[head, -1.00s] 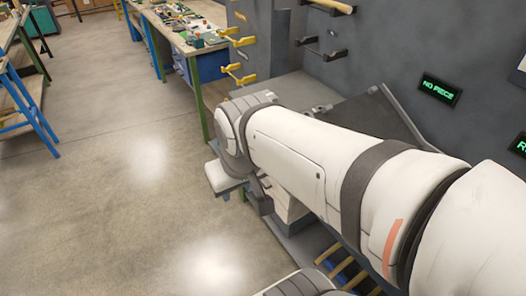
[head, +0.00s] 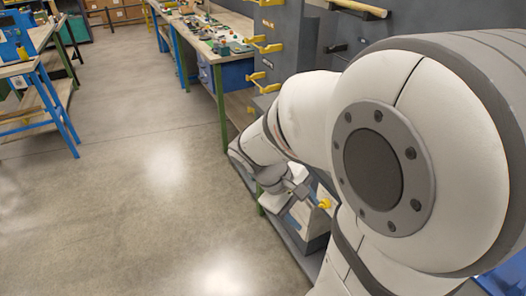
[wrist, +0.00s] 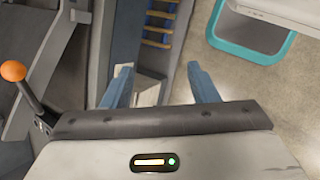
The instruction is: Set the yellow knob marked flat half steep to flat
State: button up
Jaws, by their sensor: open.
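A small yellow knob (head: 324,203) shows in the head view on the light face of the machine, low and right of centre. Its marks and pointer are too small to read. My gripper (head: 300,190) is close to its left in the head view; I cannot tell whether they touch. In the wrist view my gripper (wrist: 160,68) has its two blue fingers wide apart with nothing held between them. The yellow knob does not show in the wrist view.
A lever with an orange ball (wrist: 13,71) stands at the left of the wrist view. A teal-rimmed bin (wrist: 255,50) is at upper right. A cluttered workbench (head: 215,35) and yellow brackets (head: 265,47) lie behind in the head view.

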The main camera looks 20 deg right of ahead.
jog(key=w+d+f+n+g+h+b, duration=0.1)
jog(key=w+d+f+n+h+b, duration=0.25)
jog(key=f, duration=0.35)
jog(key=w+d+f+n+g+h+b, duration=0.1)
jog(key=w+d+f+n+h+b, duration=0.1)
jog(key=d+f+h+b, duration=0.3)
jog(key=n+t+h+b, duration=0.4)
jog(key=n+t+b, duration=0.15)
jog(key=n, duration=0.25)
send_near(324, 204)
jog(key=d+f, duration=0.1)
jog(key=d, duration=0.7)
jog(key=shift+w+d+t, duration=0.2)
jog(key=shift+w+t, duration=0.15)
jog(key=shift+w, duration=0.1)
jog(key=shift+f, duration=0.1)
jog(key=shift+c, duration=0.3)
